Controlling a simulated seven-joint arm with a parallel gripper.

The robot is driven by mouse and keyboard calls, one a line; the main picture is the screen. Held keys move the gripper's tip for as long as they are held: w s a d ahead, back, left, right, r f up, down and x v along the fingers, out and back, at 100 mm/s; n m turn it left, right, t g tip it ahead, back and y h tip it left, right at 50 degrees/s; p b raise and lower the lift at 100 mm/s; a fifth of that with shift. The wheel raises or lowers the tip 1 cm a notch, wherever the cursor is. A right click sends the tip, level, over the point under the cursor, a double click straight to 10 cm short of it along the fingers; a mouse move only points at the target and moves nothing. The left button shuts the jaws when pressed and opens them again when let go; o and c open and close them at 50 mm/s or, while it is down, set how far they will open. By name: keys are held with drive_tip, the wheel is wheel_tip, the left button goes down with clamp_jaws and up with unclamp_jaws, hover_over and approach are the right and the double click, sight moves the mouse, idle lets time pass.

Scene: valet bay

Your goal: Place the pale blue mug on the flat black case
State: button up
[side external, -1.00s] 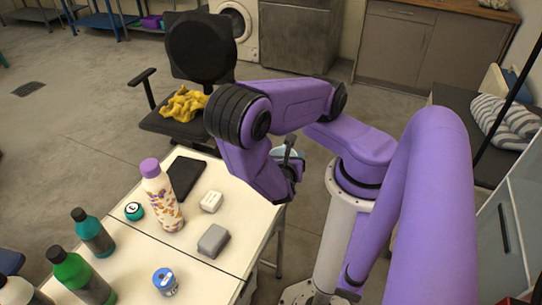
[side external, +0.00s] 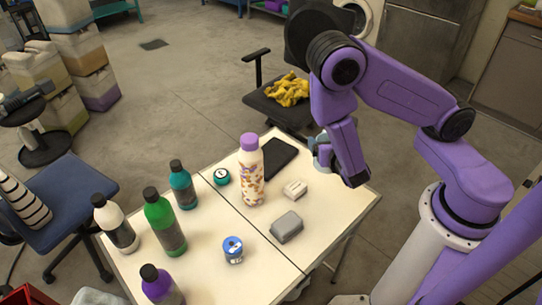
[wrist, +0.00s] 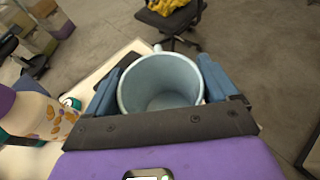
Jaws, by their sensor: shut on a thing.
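The pale blue mug (wrist: 163,92) is held between the two blue-grey fingers of my gripper (wrist: 160,84) in the wrist view. Its open mouth faces the camera and it looks empty. In the side external view my gripper (side external: 326,155) is at the far right side of the table, and the mug (side external: 320,146) is partly hidden by it. The flat black case (side external: 278,153) lies on the table just left of the gripper, behind the patterned bottle. The mug appears to be above table level, to the right of the case.
A patterned bottle with a purple cap (side external: 250,172) stands close to the case. A small white box (side external: 295,189), a grey box (side external: 286,227) and a blue-lidded tin (side external: 233,249) are nearer. Several bottles stand left. A chair with a yellow cloth (side external: 288,90) is behind.

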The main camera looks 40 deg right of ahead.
drive_tip(key=w+a+r+n+t+y, duration=0.1)
drive_tip(key=w+a+n+t+y, duration=0.15)
drive_tip(key=w, duration=0.35)
hover_over(270, 163)
wheel_tip(270, 163, down, 10)
drive_tip(key=shift+w+f+n+g+y, duration=0.15)
drive_tip(key=shift+f+n+g+y, duration=0.2)
drive_tip(key=shift+f, duration=1.1)
drive_tip(key=shift+f, duration=0.1)
drive_tip(key=o, duration=1)
